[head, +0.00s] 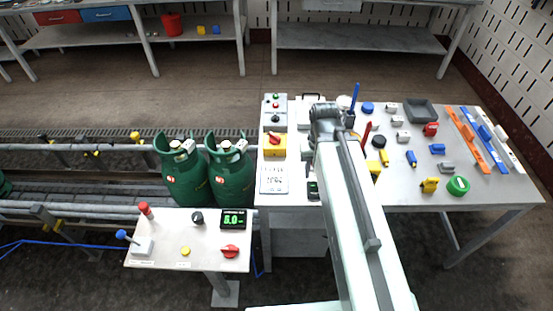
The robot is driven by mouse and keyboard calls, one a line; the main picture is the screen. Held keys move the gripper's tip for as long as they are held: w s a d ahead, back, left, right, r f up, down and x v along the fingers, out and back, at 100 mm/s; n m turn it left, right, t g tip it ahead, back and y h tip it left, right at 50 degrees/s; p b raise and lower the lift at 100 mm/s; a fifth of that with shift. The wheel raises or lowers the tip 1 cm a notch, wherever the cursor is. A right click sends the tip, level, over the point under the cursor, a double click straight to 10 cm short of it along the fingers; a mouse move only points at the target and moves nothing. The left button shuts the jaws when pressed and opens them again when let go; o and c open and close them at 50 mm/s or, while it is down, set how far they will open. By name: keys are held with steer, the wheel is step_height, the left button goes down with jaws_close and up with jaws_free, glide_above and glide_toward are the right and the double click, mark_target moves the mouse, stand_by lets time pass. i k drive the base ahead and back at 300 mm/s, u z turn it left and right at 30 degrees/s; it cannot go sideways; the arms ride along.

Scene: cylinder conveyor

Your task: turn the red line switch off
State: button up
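A red rotary switch (230,251) sits at the right front of the small grey control desk at the lower left. A second red rotary knob (274,138) is on a yellow box at the left edge of the work table. I cannot read a label that tells which is the line switch, nor their exact settings. My arm reaches from the bottom over the table, with the dark end that carries my gripper (326,112) near the table's back left. It is apart from both switches. The fingers cannot be made out.
The desk also has a black knob (197,218), a yellow button (185,251), a blue-ball lever (122,235), a red-topped post (145,209) and a green-digit display (233,219). Green cylinders (183,170) stand on the conveyor behind. Tools and small parts cover the work table (495,195).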

mark_target(274, 139)
steer(key=k, duration=0.5)
steer(key=u, duration=1.25)
steer(key=i, duration=1)
steer(key=z, duration=0.1)
